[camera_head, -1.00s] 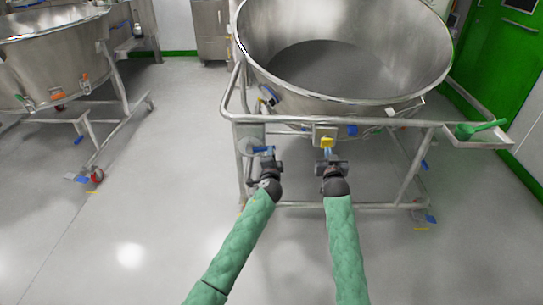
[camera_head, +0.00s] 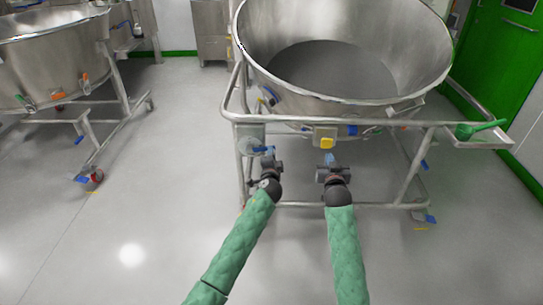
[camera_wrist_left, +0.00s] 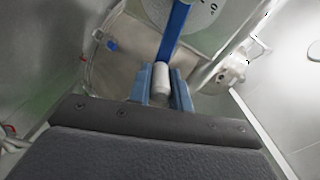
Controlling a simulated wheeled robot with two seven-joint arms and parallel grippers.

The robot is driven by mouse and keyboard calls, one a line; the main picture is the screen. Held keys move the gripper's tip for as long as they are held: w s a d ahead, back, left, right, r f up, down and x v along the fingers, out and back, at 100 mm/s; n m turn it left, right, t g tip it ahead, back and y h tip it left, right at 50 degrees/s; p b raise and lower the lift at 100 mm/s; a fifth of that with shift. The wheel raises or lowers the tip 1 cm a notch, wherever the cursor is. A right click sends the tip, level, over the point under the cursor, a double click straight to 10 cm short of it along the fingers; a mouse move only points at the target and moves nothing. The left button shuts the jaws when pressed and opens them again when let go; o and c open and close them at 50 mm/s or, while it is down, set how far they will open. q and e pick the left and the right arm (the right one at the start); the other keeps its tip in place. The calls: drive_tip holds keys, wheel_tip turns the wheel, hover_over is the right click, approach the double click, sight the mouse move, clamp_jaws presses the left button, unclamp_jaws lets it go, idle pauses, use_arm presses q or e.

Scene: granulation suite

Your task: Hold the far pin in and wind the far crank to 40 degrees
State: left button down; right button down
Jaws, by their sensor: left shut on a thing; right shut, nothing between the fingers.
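A blue crank (camera_head: 263,149) sits on a grey plate at the left of the steel trolley's front rail. My left gripper (camera_head: 268,158) is at the crank. In the left wrist view the blue crank arm (camera_wrist_left: 176,32) runs from a round marked dial (camera_wrist_left: 203,12) to a pale grip (camera_wrist_left: 161,80), and my left gripper's blue fingers (camera_wrist_left: 163,92) are shut on that grip. A yellow pin (camera_head: 327,143) shows on a small box right of the crank. My right gripper (camera_head: 331,162) is shut and empty just in front of and below the pin, apart from it.
A large steel bowl (camera_head: 345,102) stands in the trolley frame (camera_head: 385,204) behind the crank and pin. A green handle (camera_head: 480,128) is at the frame's right. A second steel vessel (camera_head: 50,62) stands at the left. The floor between them is clear.

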use_arm(q)
drive_tip(key=c, duration=1.1)
unclamp_jaws()
drive_tip(key=shift+a+r, duration=0.1)
drive_tip(key=shift+s, duration=5)
